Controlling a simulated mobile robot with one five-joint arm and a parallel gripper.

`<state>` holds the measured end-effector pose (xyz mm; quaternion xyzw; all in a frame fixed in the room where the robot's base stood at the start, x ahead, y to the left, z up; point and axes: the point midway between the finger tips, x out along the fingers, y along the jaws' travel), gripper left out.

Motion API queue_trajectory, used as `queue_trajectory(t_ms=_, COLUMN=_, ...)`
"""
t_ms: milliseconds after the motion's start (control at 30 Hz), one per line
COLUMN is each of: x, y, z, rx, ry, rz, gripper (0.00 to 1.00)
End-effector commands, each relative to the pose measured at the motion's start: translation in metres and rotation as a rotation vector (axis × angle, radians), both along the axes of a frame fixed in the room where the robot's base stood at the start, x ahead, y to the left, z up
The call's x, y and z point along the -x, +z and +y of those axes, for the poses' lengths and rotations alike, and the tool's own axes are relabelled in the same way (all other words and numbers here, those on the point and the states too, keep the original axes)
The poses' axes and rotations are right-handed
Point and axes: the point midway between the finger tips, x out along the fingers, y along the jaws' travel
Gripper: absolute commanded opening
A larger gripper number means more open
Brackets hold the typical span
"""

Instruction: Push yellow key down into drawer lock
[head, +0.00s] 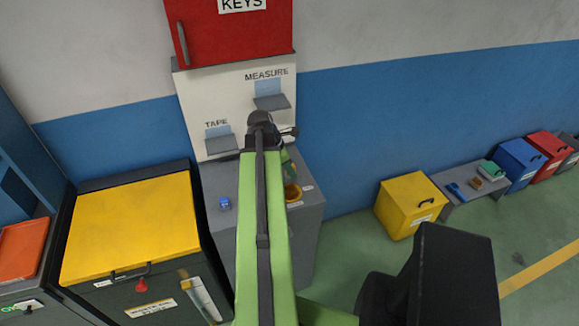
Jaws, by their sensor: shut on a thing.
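My green arm reaches forward over the grey cabinet (308,238) and covers much of its top. At the arm's far end a green wrist part points down to my gripper (290,178), which is mostly hidden behind the arm. The gripper is shut on the yellow key (293,193), of which only a rounded orange-yellow part shows just above the cabinet top. The lock is hidden, so I cannot tell how deep the key sits.
A small blue item (225,203) lies on the cabinet top, left of my arm. A white panel (222,90) with two small shelves and a red key cabinet (235,32) stand behind. A yellow-topped bin (130,228) is left; a yellow box (408,203) is right.

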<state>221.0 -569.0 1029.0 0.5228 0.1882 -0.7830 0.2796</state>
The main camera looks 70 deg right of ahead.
Motion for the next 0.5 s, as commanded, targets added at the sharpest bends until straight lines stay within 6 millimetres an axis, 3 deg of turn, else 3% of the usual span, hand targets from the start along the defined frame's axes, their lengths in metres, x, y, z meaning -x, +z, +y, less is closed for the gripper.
queue_trajectory(t_ms=500, x=-0.001, y=-0.055, z=0.000, rx=0.000, ry=0.001, rz=0.000, gripper=0.00)
